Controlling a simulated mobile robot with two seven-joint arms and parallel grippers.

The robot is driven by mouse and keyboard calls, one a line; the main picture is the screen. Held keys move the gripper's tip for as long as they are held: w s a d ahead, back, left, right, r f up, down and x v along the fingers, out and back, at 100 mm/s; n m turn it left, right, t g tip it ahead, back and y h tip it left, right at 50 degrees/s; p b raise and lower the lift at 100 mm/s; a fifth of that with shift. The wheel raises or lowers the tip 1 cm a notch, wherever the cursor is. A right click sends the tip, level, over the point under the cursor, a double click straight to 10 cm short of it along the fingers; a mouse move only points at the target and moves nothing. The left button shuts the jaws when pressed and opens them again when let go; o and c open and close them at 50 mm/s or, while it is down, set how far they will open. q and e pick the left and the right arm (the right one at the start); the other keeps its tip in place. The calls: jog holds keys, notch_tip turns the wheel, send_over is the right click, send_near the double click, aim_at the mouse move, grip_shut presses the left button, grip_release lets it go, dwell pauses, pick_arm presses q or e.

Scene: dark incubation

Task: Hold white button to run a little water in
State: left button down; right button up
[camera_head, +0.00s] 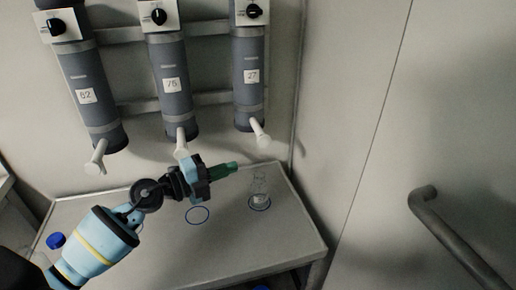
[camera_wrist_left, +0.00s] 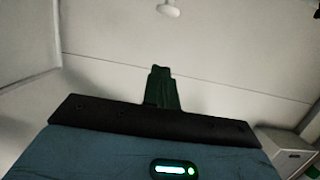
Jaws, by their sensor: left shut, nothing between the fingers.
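Three grey cylinders hang on the wall, labelled 52 (camera_head: 86,96), 75 (camera_head: 171,85) and 27 (camera_head: 251,76). Each has a white spout-like piece at its lower end; the right one (camera_head: 260,133) is closest to the glass. A clear glass vessel (camera_head: 259,190) stands upright on a blue ring at the right of the bench. My left gripper (camera_head: 232,167) is shut and empty, its green fingers pointing right, above and left of the glass. In the left wrist view, its fingers (camera_wrist_left: 161,88) are together, and a white round knob (camera_wrist_left: 168,8) shows beyond them. My right gripper is not in view.
The bench top (camera_head: 150,262) has an empty blue ring (camera_head: 198,215) under my left arm. A blue cap-like object (camera_head: 56,240) lies at the bench's left. A grey handle (camera_head: 450,235) stands out at the right. Black knobs (camera_head: 159,16) sit on white plates above.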

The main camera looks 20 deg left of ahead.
aim_at(264, 142)
pick_arm(q)
jog(key=w+d+b, duration=0.1)
jog(key=w+d, duration=0.3)
jog(key=w, duration=0.6)
jog(key=shift+w+d, duration=0.25)
jog(key=shift+w, duration=0.15)
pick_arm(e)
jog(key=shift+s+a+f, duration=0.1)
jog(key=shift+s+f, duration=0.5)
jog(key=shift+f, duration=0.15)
